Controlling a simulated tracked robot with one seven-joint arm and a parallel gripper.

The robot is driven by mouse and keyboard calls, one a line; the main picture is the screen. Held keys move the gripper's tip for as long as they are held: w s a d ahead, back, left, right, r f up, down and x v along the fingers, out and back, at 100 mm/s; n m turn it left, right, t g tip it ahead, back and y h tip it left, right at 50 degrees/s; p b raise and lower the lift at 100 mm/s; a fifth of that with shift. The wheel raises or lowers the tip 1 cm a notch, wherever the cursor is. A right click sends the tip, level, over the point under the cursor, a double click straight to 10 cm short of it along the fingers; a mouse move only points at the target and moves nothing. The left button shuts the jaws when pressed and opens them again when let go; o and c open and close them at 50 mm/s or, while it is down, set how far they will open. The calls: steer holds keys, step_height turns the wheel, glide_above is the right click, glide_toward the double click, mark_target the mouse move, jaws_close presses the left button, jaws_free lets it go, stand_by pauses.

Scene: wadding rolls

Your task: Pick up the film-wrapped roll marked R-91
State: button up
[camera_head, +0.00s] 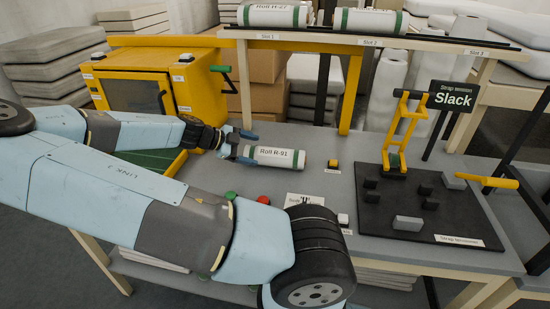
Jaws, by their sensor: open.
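The film-wrapped roll marked R-91 (275,157) lies on its side on the grey table, white with green bands near its ends, its label facing up. My gripper (247,148) is open at the roll's left end. One finger shows behind that end and one in front of it. I cannot tell whether either finger touches the roll. The roll's right end stands clear.
A yellow cabinet (130,92) stands behind my arm. Two rolls lie on the shelf above, in Slot 1 (273,15) and Slot 2 (368,21). A black board (386,224) with a yellow strap device (407,125) and several blocks lies right. A "Slack" sign (453,98) stands behind.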

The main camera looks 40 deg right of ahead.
mark_target(264, 154)
steer(key=shift+x, duration=3.85)
steer(key=shift+w+f, duration=0.15)
steer(key=shift+f, duration=0.05)
steer(key=c, duration=0.7)
